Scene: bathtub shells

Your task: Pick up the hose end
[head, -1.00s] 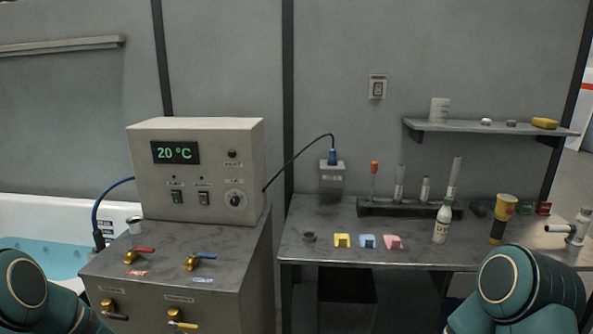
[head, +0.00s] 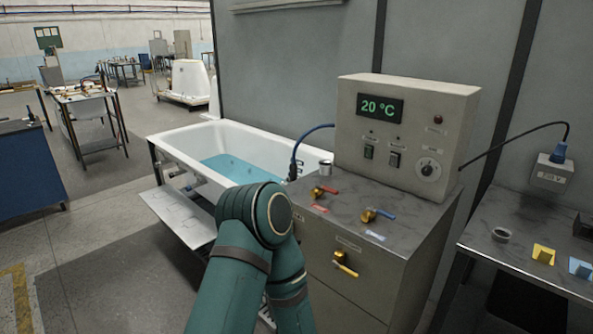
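A blue hose (head: 312,131) runs from the left side of the beige control box (head: 405,135) down to a dark end fitting (head: 293,171) at the right end of the white bathtub (head: 171,150). Blue water lies in the tub. My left arm shows in front of the cabinet and the tub's near side. Its gripper is out of view, and so is my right gripper.
The metal cabinet (head: 405,219) has red-handled and blue-handled valves on top and a yellow-handled valve on its front. A metal cup (head: 325,168) stands by the hose. A low grey platform (head: 180,216) lies before the tub. Open floor is at left.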

